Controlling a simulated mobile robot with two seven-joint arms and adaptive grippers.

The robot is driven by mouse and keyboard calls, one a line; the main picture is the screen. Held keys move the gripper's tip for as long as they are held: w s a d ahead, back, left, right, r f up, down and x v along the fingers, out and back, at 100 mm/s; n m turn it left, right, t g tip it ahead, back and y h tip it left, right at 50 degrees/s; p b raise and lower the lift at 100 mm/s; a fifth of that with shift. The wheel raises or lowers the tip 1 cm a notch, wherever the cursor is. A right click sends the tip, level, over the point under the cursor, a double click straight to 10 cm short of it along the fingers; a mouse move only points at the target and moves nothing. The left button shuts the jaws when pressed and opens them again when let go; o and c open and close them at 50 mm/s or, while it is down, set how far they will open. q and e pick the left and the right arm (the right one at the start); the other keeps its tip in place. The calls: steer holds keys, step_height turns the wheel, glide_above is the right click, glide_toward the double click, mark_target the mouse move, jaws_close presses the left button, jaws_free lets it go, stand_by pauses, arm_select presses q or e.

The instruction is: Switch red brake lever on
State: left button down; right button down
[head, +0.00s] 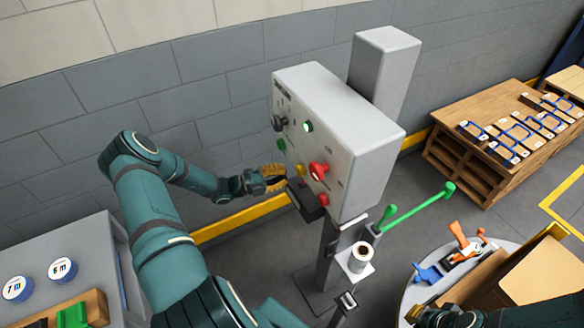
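A grey control box (362,145) stands on a post against the wall, its panel facing left. The panel carries a large red control (319,170), a smaller red part (323,200), a green knob (281,144) and a dark knob (278,123). Which one is the red brake lever I cannot tell. My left gripper (275,176) is just left of the panel's lower part, with orange-yellow fingers; its finger gap is too small to read. My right gripper (437,317) is partly in view at the bottom right; its fingers are unclear.
A long green lever (415,208) and a white roll (361,256) are below the box. A round-edged station (402,308) with orange levers (463,240) and a blue lever (428,273) stands at lower right. A wooden table (487,115) is behind. A grey cabinet (62,247) is left.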

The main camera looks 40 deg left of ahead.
arm_select(q)
steer(key=v, duration=0.5)
steer(key=shift+s+a+f, duration=0.15)
steer(key=shift+a, duration=0.15)
stand_by(0.4)
